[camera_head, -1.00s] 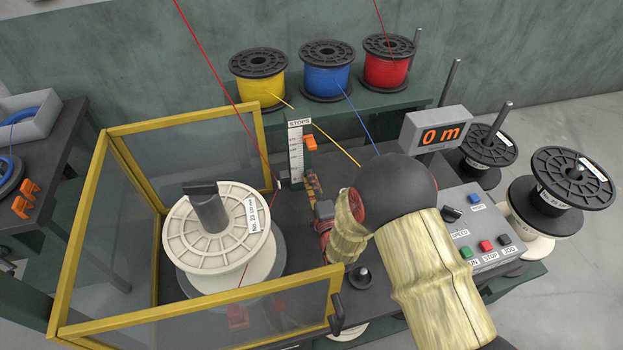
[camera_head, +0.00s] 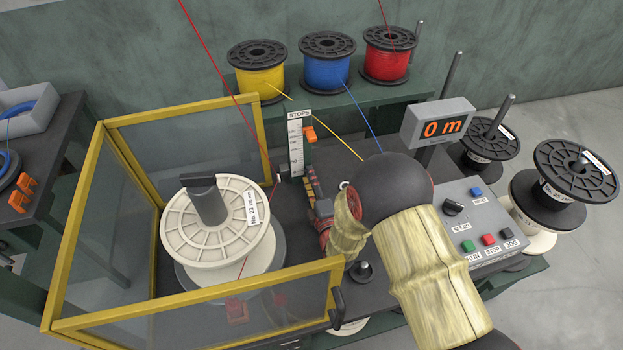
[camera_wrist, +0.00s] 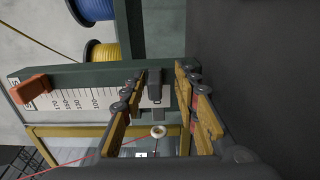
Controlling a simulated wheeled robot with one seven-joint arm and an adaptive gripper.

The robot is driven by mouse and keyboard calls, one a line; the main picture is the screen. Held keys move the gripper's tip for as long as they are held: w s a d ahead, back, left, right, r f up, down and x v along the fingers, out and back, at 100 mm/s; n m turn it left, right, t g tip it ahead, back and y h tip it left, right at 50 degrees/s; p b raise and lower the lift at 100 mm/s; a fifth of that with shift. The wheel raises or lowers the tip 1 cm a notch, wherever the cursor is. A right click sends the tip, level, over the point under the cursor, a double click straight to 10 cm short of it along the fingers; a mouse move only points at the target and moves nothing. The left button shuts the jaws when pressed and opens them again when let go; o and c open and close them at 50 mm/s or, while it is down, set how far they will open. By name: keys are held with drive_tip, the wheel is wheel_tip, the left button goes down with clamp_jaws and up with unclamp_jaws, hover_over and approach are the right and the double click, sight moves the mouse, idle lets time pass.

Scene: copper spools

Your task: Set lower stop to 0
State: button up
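The upright STOPS scale (camera_head: 296,150) has a white face with numbers and an orange stop (camera_head: 310,134) near its top. In the wrist view the scale (camera_wrist: 75,98) lies sideways, with the orange stop (camera_wrist: 31,88) at the left, past the 170 mark. My gripper (camera_wrist: 162,72) is open, its two fingers at the low-number end of the scale. A dark grey block (camera_wrist: 155,86) shows between the fingers; I cannot tell whether it is the lower stop or whether they touch it. In the head view my gripper (camera_head: 314,190) is beside the scale's lower part, partly hiding it.
A yellow-framed guard (camera_head: 190,300) surrounds a white spool (camera_head: 216,228) at the left. A white ring guide (camera_wrist: 158,131) with red wire is close below the fingers. The control box (camera_head: 485,225) and display (camera_head: 438,122) reading 0 m are at the right.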

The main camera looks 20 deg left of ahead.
drive_tip(key=v, duration=1.2)
drive_tip(key=shift+s+a, duration=0.1)
drive_tip(key=shift+r, duration=0.1)
drive_tip(key=w+d+r+m+g+h+p, duration=0.1)
drive_tip(key=w+d+r+m+h+p, duration=0.15)
drive_tip(key=w+d+r+m, duration=0.4)
drive_tip(key=w+d+r+m+g+h+p, duration=0.1)
drive_tip(key=d+r+m+g+h, duration=0.2)
drive_tip(key=r, duration=0.6)
drive_tip(key=s+d+r+m+h, duration=0.1)
drive_tip(key=s+d+r+m, duration=0.3)
drive_tip(key=d, duration=0.3)
drive_tip(key=s+d+r+m+g+h+p, duration=0.1)
drive_tip(key=s+d+r+m+g, duration=0.1)
drive_tip(key=s, duration=0.6)
drive_tip(key=s+d+r+m+g+h+p, duration=0.1)
drive_tip(key=s+d+r+m, duration=0.4)
drive_tip(key=s+d+r, duration=0.1)
drive_tip(key=s+d+r+m+g+h+p, duration=0.1)
drive_tip(key=s+d+r+m+g, duration=0.1)
drive_tip(key=s+d, duration=0.4)
drive_tip(key=s+r+m, duration=0.1)
drive_tip(key=s+m, duration=0.1)
drive_tip(key=s, duration=0.2)
drive_tip(key=shift+s+d+r+g+p, duration=0.3)
drive_tip(key=shift+s+d+r, duration=0.05)
drive_tip(key=shift+s+r, duration=0.05)
